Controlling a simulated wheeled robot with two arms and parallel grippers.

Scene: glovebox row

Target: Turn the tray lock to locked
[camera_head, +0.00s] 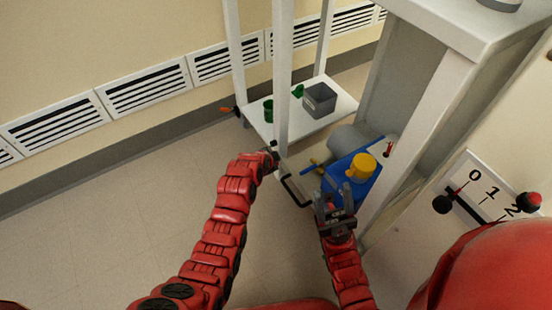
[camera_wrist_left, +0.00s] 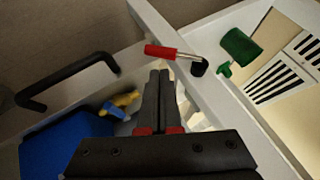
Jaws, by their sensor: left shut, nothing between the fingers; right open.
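A lever with a red grip and black end (camera_wrist_left: 164,52) lies across the pale frame in the left wrist view and looks like the tray lock. I cannot read its setting. My left gripper (camera_wrist_left: 160,76) is shut and empty, its tips close below the red grip; I cannot tell whether they touch. In the head view this gripper (camera_head: 270,158) is by the white post and hides the lever. The tray's black handle (camera_wrist_left: 62,80) is left of it and also shows in the head view (camera_head: 295,192). My right gripper (camera_head: 334,204) is open at the blue bin.
The blue bin (camera_head: 338,187) has a yellow round object (camera_head: 361,167) above it. The white shelf (camera_head: 262,121) holds a grey box (camera_head: 319,100) and green items (camera_head: 269,111). A panel marked 0, 1, 2 (camera_head: 487,190) is at right. Floor at left is clear.

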